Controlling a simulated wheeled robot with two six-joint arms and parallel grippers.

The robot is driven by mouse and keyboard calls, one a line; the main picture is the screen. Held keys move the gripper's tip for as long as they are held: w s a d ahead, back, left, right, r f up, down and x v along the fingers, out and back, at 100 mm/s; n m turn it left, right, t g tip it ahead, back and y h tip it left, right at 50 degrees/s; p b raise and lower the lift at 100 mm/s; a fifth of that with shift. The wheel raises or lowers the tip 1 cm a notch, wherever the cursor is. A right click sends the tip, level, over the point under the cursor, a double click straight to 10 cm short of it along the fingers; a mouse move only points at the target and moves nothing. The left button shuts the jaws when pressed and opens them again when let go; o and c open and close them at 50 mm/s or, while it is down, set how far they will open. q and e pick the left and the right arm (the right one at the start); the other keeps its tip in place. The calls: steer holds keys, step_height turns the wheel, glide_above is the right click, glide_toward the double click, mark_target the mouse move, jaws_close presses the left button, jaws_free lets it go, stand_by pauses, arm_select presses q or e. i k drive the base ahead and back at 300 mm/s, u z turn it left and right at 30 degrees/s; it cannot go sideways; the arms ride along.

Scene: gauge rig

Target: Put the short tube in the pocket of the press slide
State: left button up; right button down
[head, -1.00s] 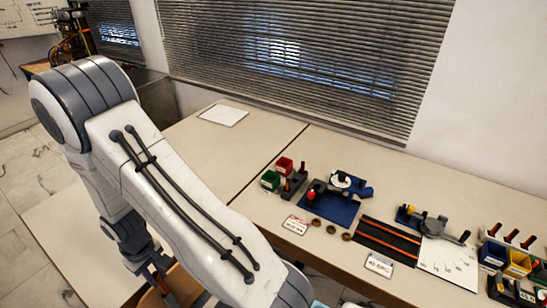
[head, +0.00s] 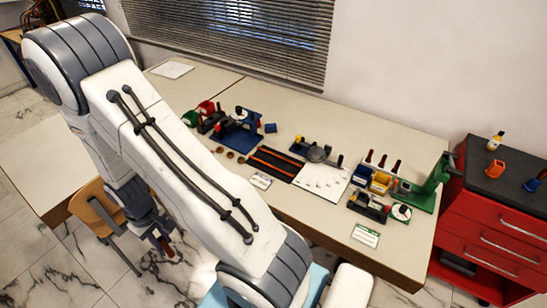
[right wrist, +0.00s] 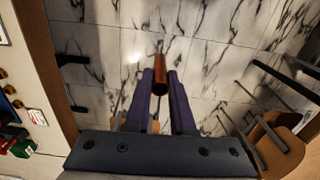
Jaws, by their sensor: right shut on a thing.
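My right gripper (head: 160,242) hangs at the left, over the floor in front of the table. In the right wrist view its two dark fingers (right wrist: 160,85) are shut on a reddish-brown tube (right wrist: 160,70), which sticks out beyond the fingertips. A green upright machine (head: 434,180), which looks like the press, stands at the table's right end. I cannot make out its slide or pocket clearly. My left gripper is not in view.
A wooden chair (head: 95,212) stands close to my right gripper. A red cabinet (head: 490,225) stands beyond the table's right end.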

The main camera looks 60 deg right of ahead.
mark_target(402, 193)
steer(key=k, duration=0.4)
steer(key=z, duration=2.3)
steer(key=i, duration=0.5)
steer(key=z, duration=0.05)
